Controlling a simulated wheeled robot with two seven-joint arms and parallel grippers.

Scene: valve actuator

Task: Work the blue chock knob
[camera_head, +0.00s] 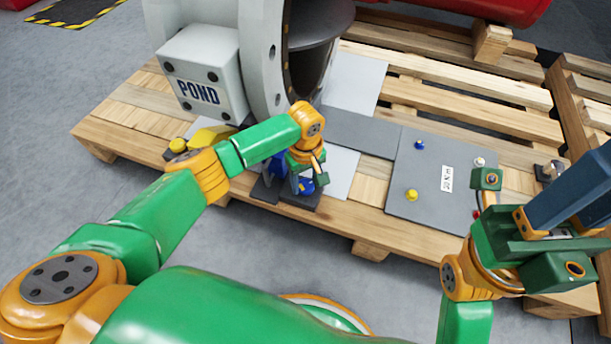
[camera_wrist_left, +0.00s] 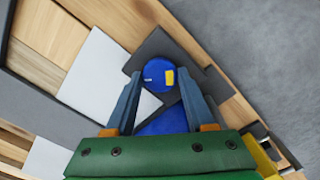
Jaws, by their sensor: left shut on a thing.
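The blue chock knob (camera_head: 305,185) sits low on a dark block at the front edge of the pallet, below the large valve. In the left wrist view it is a round blue knob (camera_wrist_left: 158,76) with a yellow mark on its face. My left gripper (camera_head: 307,178) reaches down over it. Its two blue-grey fingers (camera_wrist_left: 160,82) stand on either side of the knob and are shut on it. The gripper partly hides the knob in the head view. My right gripper (camera_head: 575,190) is at the right edge, away from the knob; its fingertips are not clear.
A grey panel (camera_head: 430,202) with a blue knob (camera_head: 419,145), a yellow knob (camera_head: 411,195) and a white label lies to the right. A white box marked POND (camera_head: 202,75) and the valve body (camera_head: 262,40) rise behind my left arm. A yellow knob (camera_head: 177,145) is at left.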

